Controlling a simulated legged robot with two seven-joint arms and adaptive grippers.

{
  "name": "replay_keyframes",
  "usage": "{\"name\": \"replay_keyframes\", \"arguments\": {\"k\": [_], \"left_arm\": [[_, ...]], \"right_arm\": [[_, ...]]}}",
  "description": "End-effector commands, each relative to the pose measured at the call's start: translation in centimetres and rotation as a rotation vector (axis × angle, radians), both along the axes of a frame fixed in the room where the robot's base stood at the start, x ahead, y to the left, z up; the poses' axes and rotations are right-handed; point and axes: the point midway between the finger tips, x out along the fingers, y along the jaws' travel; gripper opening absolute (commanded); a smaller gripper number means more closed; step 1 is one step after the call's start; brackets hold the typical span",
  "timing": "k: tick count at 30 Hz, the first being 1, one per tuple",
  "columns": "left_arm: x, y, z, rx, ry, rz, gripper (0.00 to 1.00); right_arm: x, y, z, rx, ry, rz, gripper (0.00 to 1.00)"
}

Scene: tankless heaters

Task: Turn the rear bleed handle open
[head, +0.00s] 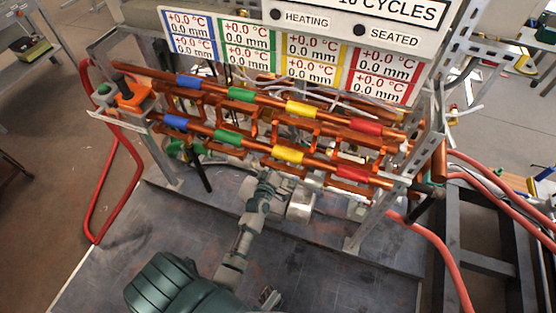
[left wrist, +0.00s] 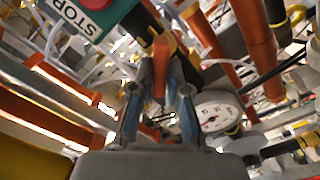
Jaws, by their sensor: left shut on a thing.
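My left arm comes up from the bottom of the head view, and its gripper (head: 265,180) reaches in under the copper pipe rack, where the fingertips are hidden. In the left wrist view the two fingers (left wrist: 158,100) with blue pads are closed on a narrow orange-red lever (left wrist: 161,68), which seems to be the bleed handle. My right gripper cannot be made out.
A round gauge (left wrist: 217,113) sits close right of the fingers, and a STOP sign (left wrist: 75,15) is at the upper left. The copper pipe rack (head: 300,113) with coloured bands crosses above my gripper. Red hoses (head: 98,200) run at both sides.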

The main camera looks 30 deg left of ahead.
Motion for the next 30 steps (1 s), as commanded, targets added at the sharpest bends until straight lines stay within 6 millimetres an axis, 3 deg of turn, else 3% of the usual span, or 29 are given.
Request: {"name": "replay_keyframes", "arguments": {"k": [12, 30], "left_arm": [[0.0, 0.2, -0.1, -0.370, -0.090, 0.000, 0.00], [0.0, 0.3, -0.4, -0.649, -0.157, 0.002, 0.00]], "right_arm": [[-0.1, 0.1, -2.8, -0.001, 0.008, 0.003, 0.00], [-0.2, 0.1, -3.4, 0.000, 0.008, 0.003, 0.00]]}}
